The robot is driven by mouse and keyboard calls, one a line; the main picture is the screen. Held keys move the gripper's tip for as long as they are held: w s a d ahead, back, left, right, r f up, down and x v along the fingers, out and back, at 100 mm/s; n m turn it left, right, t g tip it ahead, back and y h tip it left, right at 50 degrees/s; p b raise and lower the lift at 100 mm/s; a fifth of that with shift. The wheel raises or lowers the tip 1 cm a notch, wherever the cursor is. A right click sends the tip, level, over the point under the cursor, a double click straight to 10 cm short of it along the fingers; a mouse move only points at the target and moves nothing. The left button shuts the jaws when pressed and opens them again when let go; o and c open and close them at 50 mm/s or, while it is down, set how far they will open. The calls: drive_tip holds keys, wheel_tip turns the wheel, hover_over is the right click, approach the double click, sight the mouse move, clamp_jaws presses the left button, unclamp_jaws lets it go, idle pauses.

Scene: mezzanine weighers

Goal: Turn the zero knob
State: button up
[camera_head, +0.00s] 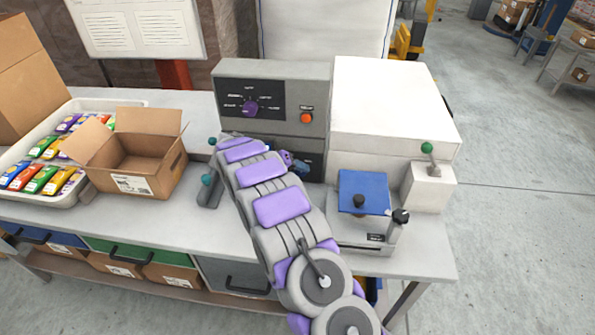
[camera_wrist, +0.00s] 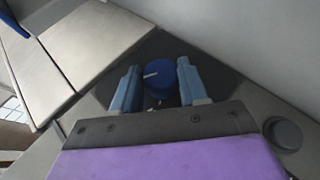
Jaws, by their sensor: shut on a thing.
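A round blue knob (camera_wrist: 158,84) with a white pointer line sits on a dark plate in the wrist view. I take it to be the zero knob; its label cannot be read. My gripper (camera_wrist: 159,70) has one blue-grey finger on each side of the knob and is shut on it. The pointer lies roughly sideways in that view. In the head view my gripper (camera_head: 299,166) is low at the front of the grey control cabinet (camera_head: 270,70), and the blue knob cannot be made out there.
An open carton (camera_head: 145,185) and a tray of colourful packets (camera_head: 75,197) stand left. A blue-plated device (camera_head: 363,192) and a white box (camera_head: 390,100) stand right.

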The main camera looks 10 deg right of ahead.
drive_tip(key=shift+w+a+f+n+h+p, duration=0.1)
drive_tip(key=shift+a+n+h+p, duration=0.15)
drive_tip(key=shift+h, duration=0.65)
drive_tip(key=shift+w+a+f+n+h+p, duration=0.1)
drive_tip(key=shift+n+h, duration=0.25)
drive_tip(key=shift+h, duration=0.55)
drive_tip(key=shift+s, duration=0.1)
drive_tip(key=o, duration=1.1)
drive_tip(key=shift+a, duration=0.25)
drive_tip(key=shift+c, duration=0.2)
drive_tip(key=shift+d, duration=0.15)
